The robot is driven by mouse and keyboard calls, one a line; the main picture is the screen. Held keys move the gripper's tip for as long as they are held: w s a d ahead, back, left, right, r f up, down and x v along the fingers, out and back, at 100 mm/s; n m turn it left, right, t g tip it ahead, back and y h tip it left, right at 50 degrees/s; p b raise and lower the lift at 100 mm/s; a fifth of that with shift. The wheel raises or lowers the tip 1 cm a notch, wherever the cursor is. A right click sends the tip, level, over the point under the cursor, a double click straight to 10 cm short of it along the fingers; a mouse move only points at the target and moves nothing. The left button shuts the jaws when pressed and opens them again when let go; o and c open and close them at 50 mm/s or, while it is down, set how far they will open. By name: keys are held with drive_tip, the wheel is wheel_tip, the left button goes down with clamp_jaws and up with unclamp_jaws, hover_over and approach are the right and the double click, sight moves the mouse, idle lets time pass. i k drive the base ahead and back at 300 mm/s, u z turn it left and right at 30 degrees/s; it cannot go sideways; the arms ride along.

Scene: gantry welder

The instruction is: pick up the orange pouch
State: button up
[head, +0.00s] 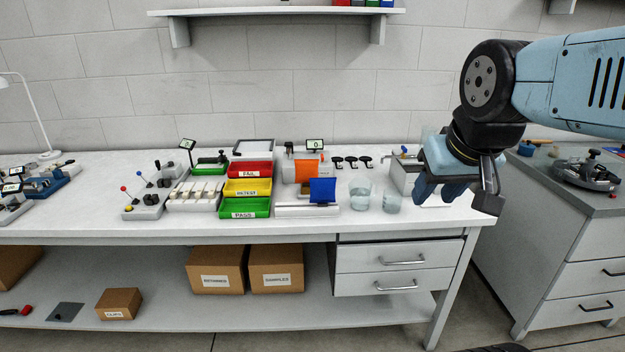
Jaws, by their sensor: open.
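The orange pouch (306,171) stands upright near the middle of the white workbench, behind a blue pouch (322,190) that hides its lower right part. A grey-white device with a small display stands right behind it. My gripper (458,194) hangs over the right end of the bench, well to the right of the orange pouch. It is open, and I see nothing held in it. My light blue arm reaches in from the right edge.
Two clear beakers (360,194) stand between the pouches and my gripper. Red, yellow and green trays (245,188) sit left of the pouches. A shelf (275,12) hangs on the wall above. A grey cabinet (560,235) stands at the right.

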sight(306, 169)
drive_tip(key=z, duration=0.1)
drive_tip(key=i, duration=1)
drive_tip(key=u, duration=0.1)
